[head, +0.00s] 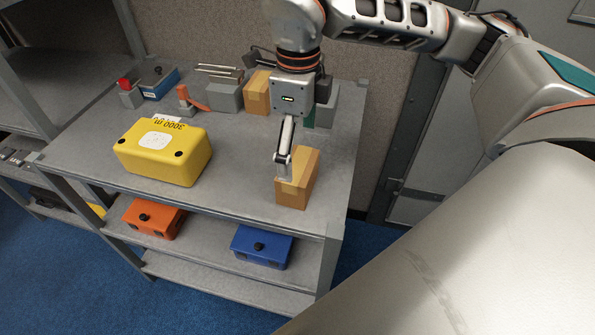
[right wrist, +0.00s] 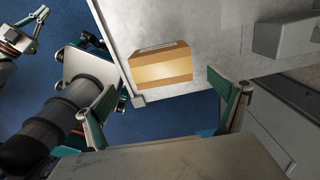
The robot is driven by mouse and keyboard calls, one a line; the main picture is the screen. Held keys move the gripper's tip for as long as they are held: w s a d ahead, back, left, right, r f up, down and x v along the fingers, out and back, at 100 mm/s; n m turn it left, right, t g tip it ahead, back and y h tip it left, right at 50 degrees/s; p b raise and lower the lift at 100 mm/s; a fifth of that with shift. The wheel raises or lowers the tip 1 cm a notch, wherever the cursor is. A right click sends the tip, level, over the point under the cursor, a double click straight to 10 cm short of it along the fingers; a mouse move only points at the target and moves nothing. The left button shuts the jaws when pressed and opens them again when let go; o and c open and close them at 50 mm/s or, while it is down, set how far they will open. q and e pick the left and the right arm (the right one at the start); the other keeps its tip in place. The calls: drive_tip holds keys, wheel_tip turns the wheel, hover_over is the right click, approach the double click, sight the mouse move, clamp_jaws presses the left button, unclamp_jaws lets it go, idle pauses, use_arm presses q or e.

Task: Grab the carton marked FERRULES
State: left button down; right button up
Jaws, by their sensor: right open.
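A tan carton (head: 296,182) stands near the front right corner of the grey bench top. It also shows in the right wrist view (right wrist: 162,72), ahead of the fingers. A second tan carton (head: 257,94) stands at the back of the bench. I cannot read FERRULES on either one. My right gripper (head: 287,160) is at the near carton, one finger showing in front of its upper left part. In the right wrist view, my right gripper (right wrist: 162,84) is open, its fingers wide apart with nothing held. Part of my left gripper (right wrist: 36,24) shows at the upper left; its opening is unclear.
A large yellow box (head: 163,150) stands left of the near carton. Grey blocks (head: 226,97), a blue box (head: 158,83) and a red-topped box (head: 130,95) line the back. Orange (head: 153,217) and blue (head: 262,247) boxes sit on the shelf below. A wall closes off the back.

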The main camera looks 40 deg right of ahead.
sight(298, 164)
wheel_tip(298, 164, down, 6)
drive_tip(key=shift+w+d+f, duration=0.1)
drive_tip(key=shift+w+f, duration=0.05)
drive_tip(key=shift+f, duration=0.1)
drive_tip(key=c, duration=1.3)
